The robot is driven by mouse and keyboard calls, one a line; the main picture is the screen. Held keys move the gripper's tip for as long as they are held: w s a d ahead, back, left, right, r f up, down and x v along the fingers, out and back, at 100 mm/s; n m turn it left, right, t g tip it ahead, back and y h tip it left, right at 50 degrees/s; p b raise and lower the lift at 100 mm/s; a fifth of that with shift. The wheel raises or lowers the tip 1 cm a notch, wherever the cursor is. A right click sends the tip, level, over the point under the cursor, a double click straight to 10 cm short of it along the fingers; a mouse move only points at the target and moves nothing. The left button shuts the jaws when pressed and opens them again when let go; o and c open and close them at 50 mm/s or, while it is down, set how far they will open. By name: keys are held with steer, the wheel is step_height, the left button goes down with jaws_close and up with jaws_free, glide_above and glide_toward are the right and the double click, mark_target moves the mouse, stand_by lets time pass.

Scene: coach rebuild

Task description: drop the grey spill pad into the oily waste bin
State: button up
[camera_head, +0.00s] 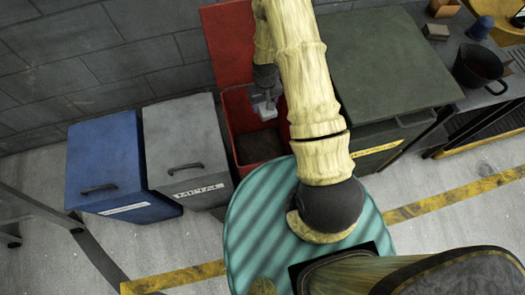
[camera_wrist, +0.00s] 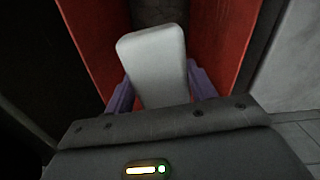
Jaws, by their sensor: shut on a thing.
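The grey spill pad (camera_wrist: 155,62) is a pale rounded slab, held between the purple fingers of my gripper (camera_wrist: 158,92) in the wrist view. In the head view my gripper (camera_head: 265,104) is over the open red bin (camera_head: 241,108), with the pad partly hidden in it. The bin's red lid (camera_head: 228,50) is raised against the wall. The bin's dark inside (camera_head: 260,146) shows below the gripper. Red walls (camera_wrist: 223,40) stand on both sides of the pad in the wrist view. No label on the red bin can be seen.
A grey bin (camera_head: 185,140) marked METAL and a blue bin (camera_head: 103,160), both lidded, stand left of the red bin. A large dark green container (camera_head: 390,65) stands close on its right. A bench with a black bucket (camera_head: 478,68) is farther right.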

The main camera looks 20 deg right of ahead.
steer(key=shift+w+f+n+b, duration=0.15)
steer(key=shift+f+n+b, duration=0.3)
steer(key=shift+b, duration=2.8)
steer(key=shift+d+r+b, duration=0.1)
steer(key=shift+r+b, duration=0.35)
steer(key=shift+b, duration=0.05)
step_height(320, 180, down, 6)
steer(key=b, duration=0.5)
steer(key=o, duration=1)
steer(key=shift+o, duration=0.2)
steer(key=shift+r, duration=0.1)
